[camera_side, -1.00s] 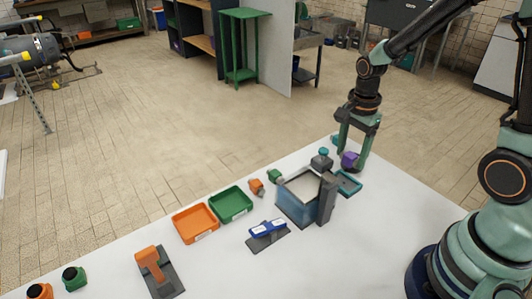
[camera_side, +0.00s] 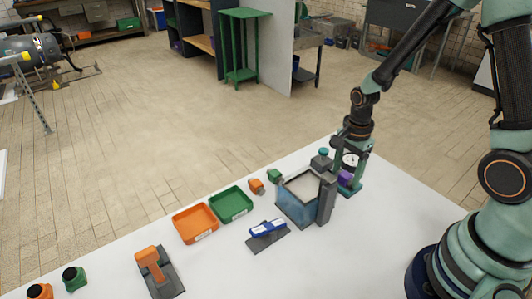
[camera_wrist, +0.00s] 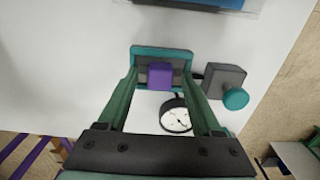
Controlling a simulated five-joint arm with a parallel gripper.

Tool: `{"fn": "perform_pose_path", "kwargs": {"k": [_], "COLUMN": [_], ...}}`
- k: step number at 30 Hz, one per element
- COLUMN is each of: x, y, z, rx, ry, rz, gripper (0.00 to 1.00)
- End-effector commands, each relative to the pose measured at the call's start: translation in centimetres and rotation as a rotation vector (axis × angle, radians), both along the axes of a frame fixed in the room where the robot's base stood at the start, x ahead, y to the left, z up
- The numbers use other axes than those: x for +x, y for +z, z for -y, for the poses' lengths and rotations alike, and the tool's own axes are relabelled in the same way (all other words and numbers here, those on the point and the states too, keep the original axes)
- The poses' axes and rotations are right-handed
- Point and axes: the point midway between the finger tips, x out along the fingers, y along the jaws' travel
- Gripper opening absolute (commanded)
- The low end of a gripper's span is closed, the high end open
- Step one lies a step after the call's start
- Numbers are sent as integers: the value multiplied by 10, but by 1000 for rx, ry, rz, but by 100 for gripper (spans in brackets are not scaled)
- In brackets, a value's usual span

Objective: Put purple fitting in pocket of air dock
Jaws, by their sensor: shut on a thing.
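The purple fitting (camera_side: 345,179) is held low between the fingers of my gripper (camera_side: 350,174). In the wrist view the purple fitting (camera_wrist: 160,76) shows as a block between the fingertips, inside the outline of the teal-rimmed pocket of the air dock (camera_wrist: 160,50). A white dial gauge (camera_wrist: 176,117) also shows between the fingers; I cannot tell whether it is joined to the fitting. My gripper is shut on the fitting. The fingers hide the pocket's sides, and I cannot tell whether the fitting touches its floor.
A grey block with a teal knob (camera_wrist: 225,80) stands beside the pocket. A blue-walled bin (camera_side: 297,208) with a grey upright is left of my gripper. Green (camera_side: 231,218) and orange (camera_side: 195,237) trays lie farther left. The table's front middle is clear.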

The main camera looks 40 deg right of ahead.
Motion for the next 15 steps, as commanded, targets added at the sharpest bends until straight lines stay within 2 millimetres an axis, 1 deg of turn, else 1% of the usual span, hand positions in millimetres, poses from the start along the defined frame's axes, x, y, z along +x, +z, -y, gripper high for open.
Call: {"fn": "perform_pose_path", "kwargs": {"k": [1,2,3,4,15], "x": [0,0,0,0,0], "y": [-2,-1,-1,-1,2], "z": [0,0,0,0,0], "rx": [0,0,0,0,0], "ry": [0,0,0,0,0], "rz": [-1,-1,0,0,1], "gripper": [5,78,94,97,97]}}
